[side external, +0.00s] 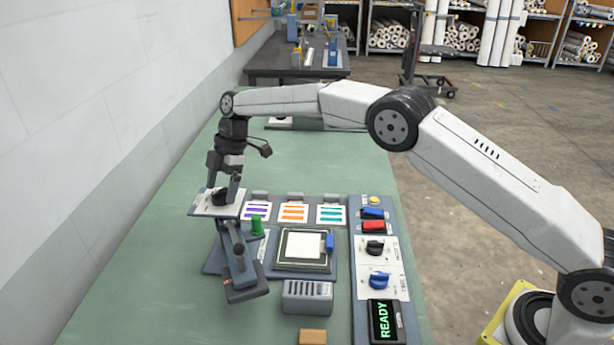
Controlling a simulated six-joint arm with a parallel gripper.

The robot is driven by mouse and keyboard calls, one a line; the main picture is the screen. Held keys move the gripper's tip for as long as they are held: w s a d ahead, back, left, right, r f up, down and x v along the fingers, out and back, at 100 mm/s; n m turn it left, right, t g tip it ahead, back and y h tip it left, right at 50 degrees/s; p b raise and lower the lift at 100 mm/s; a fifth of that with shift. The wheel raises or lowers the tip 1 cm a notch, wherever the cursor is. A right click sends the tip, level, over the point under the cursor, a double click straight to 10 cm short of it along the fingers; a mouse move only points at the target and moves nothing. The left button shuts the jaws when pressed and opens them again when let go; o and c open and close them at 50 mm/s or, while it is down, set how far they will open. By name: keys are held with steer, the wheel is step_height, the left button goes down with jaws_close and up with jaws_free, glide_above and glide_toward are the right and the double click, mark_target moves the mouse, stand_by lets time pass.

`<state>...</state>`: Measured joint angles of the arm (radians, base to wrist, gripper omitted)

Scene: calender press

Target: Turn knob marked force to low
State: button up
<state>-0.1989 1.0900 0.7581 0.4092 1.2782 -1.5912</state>
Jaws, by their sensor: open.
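A black knob (221,197) sits on a white plate (203,209) on top of the small grey press (236,253) at the left of the bench. My gripper (223,183) points down at this knob. Its fingers are open and appear to be on either side of the knob; whether they touch it I cannot tell. The fingers partly hide the knob and its plate. The marking on the plate is too small to read, so I cannot confirm the word force or where the pointer stands.
A control panel at the right holds another black knob (374,247), a blue knob (380,280), blue and red switches (373,225) and a display (383,320) reading READY. A green peg (256,225) stands close beside the press. Sample cards (294,212) lie behind the square plate (303,248).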

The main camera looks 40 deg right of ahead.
steer(key=v, duration=0.7)
steer(key=shift+d, duration=0.15)
stand_by(0.3)
steer(key=s+d+f+m+t+h, duration=0.1)
steer(key=s+d+m, duration=0.4)
steer(key=s, duration=0.6)
steer(key=s+d+f+m+t+h, duration=0.1)
steer(key=s+d+f+m, duration=0.3)
steer(key=s, duration=0.7)
steer(key=s+d+f+m+t+h, duration=0.1)
steer(key=s+d+f+m+h, duration=0.1)
steer(key=s+d+m, duration=0.5)
steer(key=s+f+m, duration=0.1)
steer(key=s+m, duration=0.2)
steer(key=s, duration=0.1)
steer(key=shift+s, duration=0.2)
